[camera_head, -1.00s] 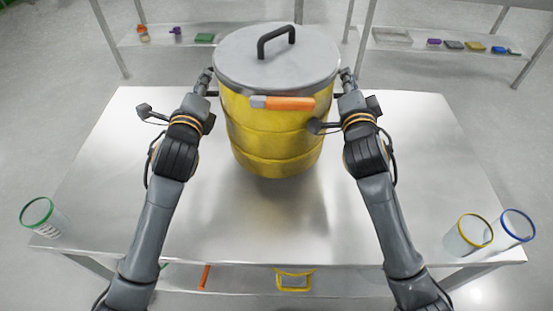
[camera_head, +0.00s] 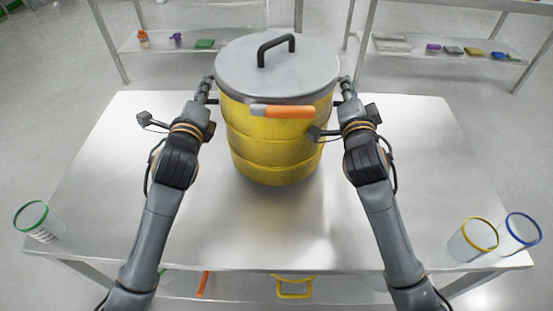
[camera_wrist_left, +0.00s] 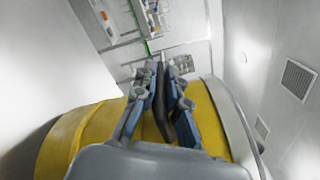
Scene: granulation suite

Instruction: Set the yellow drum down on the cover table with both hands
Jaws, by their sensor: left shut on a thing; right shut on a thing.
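The yellow drum (camera_head: 272,150) with its grey lid (camera_head: 245,75) is upright over the middle of the cover table (camera_head: 200,235). Its shadow lies close around its base; I cannot tell whether the base touches the tabletop. My left gripper (camera_head: 210,98) is shut on the drum's left side handle, and my right gripper (camera_head: 344,97) is at its right side, shut on the drum. In the left wrist view, the left fingers (camera_wrist_left: 160,85) close around a dark handle (camera_wrist_left: 163,105) beside the yellow wall (camera_wrist_left: 85,130). The right handle is mostly hidden.
A green-rimmed container (camera_head: 38,222) stands at the table's front left corner. A yellow-rimmed (camera_head: 472,242) and a blue-rimmed container (camera_head: 519,236) stand at the front right. The tabletop around the drum is clear. Shelves (camera_head: 440,58) with small items stand behind.

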